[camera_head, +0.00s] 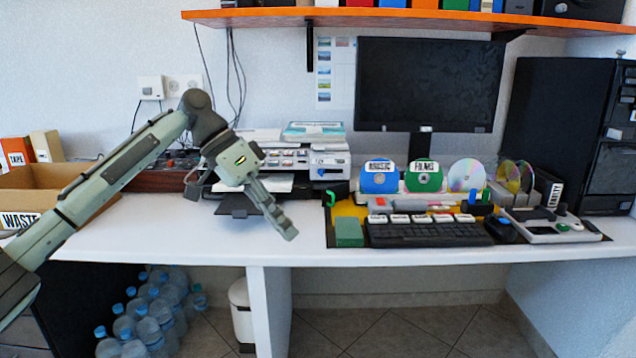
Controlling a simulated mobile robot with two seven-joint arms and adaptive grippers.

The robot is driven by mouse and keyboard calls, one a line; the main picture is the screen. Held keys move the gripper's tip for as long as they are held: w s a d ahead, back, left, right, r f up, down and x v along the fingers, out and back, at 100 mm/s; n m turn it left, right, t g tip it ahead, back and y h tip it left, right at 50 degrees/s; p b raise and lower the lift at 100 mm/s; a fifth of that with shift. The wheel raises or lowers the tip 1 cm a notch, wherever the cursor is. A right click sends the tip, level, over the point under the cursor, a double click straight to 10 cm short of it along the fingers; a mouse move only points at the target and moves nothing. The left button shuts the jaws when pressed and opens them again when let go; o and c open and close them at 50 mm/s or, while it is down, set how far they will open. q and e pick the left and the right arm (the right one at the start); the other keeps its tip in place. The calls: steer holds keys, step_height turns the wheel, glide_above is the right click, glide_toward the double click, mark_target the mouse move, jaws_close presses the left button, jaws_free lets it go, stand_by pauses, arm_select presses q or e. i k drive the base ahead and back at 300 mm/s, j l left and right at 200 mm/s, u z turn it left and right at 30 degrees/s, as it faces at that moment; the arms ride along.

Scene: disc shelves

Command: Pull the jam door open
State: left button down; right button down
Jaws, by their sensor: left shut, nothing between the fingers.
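A white printer (318,163) stands on the desk left of the monitor, with small buttons along its front. I cannot tell which panel on it is the jam door; part of its left front is hidden behind my left gripper. A dark flat tray (232,204) lies low at its front, partly behind the gripper. My left gripper (287,232) is shut and empty. It points down and to the right, appearing in front of the printer over the desk's front part. My right gripper is not in view.
The white desk (180,238) is clear left of the gripper. A cardboard waste box (95,178) stands at the left. A keyboard (428,234), green box (349,232) and disc holders (380,178) crowd the right. A monitor (428,85) stands behind; an orange shelf (400,19) hangs above.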

mark_target(340, 195)
steer(key=i, duration=1.2)
